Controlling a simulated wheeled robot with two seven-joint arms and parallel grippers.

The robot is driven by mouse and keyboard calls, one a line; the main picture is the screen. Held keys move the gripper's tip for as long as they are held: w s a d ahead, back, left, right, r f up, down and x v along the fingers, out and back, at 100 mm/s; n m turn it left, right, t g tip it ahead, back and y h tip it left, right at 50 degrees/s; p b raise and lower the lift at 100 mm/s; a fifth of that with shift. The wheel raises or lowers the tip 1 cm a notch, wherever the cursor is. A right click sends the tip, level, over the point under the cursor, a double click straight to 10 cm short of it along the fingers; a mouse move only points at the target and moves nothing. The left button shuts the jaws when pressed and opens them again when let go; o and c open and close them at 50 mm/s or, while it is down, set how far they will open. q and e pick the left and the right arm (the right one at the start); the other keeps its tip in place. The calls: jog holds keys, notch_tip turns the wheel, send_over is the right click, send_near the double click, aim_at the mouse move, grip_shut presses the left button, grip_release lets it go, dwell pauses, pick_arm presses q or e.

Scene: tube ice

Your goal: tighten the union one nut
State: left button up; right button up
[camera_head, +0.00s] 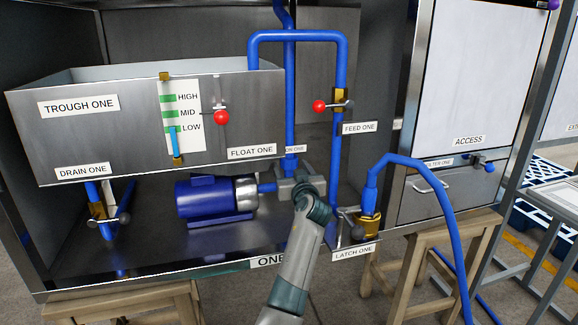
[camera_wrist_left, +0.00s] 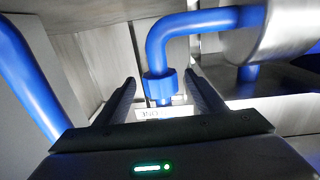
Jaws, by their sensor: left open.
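The wrist view shows a blue nut (camera_wrist_left: 160,87) on the end of a bent blue pipe (camera_wrist_left: 190,24). A white label (camera_wrist_left: 163,112) lies just past it, its lettering upside down and partly hidden. My left gripper (camera_wrist_left: 163,88) is open, with one finger on each side of the nut and visible gaps. Whether a finger touches it I cannot tell. In the head view my left gripper (camera_head: 297,184) is beside the pump, at the foot of the vertical blue pipe (camera_head: 290,110). My right gripper is out of view.
The blue pump (camera_head: 210,198) stands left of my gripper, under the steel trough (camera_head: 60,140). The feed pipe (camera_head: 337,160) and the latch label (camera_head: 353,252) are close on the right. A blue hose (camera_head: 440,190) hangs farther right.

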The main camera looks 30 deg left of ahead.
pick_arm(q)
jog(key=shift+x, duration=1.05)
jog(key=shift+w+a, duration=0.3)
jog(key=shift+w, duration=0.05)
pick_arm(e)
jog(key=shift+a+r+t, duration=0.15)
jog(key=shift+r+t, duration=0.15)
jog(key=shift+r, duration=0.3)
pick_arm(q)
jog(key=shift+c, duration=0.7)
jog(key=c, duration=0.9)
jog(key=m+t+h+p, duration=0.1)
jog(key=p, duration=0.2)
jog(key=shift+r+h, duration=0.1)
jog(key=shift+h, duration=0.2)
jog(key=m+t+h+p, duration=0.1)
jog(key=m+h+p, duration=0.1)
jog(key=p, duration=0.2)
jog(key=shift+t, duration=0.3)
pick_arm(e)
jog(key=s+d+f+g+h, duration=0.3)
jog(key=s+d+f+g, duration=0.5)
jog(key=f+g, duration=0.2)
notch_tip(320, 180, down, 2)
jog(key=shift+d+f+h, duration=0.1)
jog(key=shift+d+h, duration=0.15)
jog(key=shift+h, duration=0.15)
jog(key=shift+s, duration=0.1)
